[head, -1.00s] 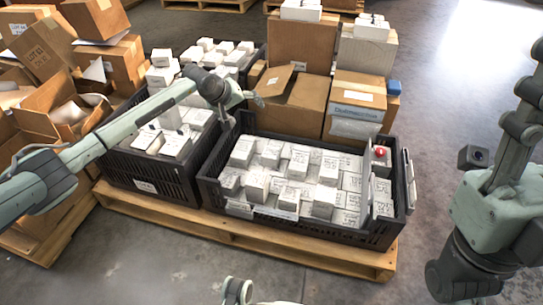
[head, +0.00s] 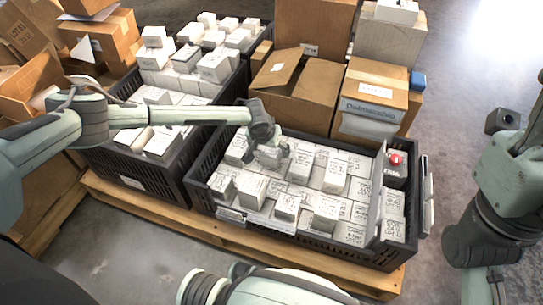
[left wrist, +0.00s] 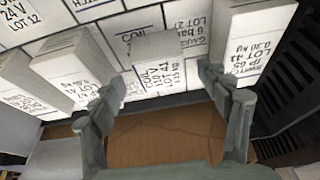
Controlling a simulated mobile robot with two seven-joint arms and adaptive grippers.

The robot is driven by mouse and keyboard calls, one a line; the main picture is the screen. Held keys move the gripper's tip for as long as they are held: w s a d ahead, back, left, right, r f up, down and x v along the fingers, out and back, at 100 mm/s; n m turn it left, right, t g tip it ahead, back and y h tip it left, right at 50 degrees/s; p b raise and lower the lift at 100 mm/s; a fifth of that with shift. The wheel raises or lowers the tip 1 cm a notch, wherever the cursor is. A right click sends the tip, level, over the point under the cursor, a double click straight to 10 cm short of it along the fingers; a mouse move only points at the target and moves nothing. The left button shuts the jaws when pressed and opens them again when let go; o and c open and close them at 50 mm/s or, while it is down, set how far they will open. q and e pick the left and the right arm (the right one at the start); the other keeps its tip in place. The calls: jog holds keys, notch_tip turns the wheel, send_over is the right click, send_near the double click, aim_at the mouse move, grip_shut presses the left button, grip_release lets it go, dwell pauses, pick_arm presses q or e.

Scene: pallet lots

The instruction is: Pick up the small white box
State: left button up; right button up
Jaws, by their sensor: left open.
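Several small white boxes with black print, such as this one (head: 325,214), stand and lie in the black crate (head: 262,226) at the middle of the head view. My left gripper (head: 272,156) is over the back left part of that crate, close to the boxes. In the left wrist view the left gripper (left wrist: 168,88) is open, its fingers apart and nothing held. A small white box marked COIL 110 V (left wrist: 158,66) shows between and beyond the fingers. Which box is meant cannot be told.
A second black crate (head: 170,178) of white boxes stands left on the same wooden pallet (head: 225,238). Brown cartons (head: 300,95) stand directly behind. A red round part (head: 396,159) sits at the crate's right end.

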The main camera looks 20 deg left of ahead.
aim_at(271, 152)
pick_arm(q)
jog(key=b+x, duration=0.1)
jog(key=x, duration=0.2)
jog(key=shift+f, duration=0.4)
jog(key=shift+r, duration=0.1)
jog(key=c, duration=1.3)
jog(key=shift+r, duration=0.1)
jog(key=shift+c, duration=0.2)
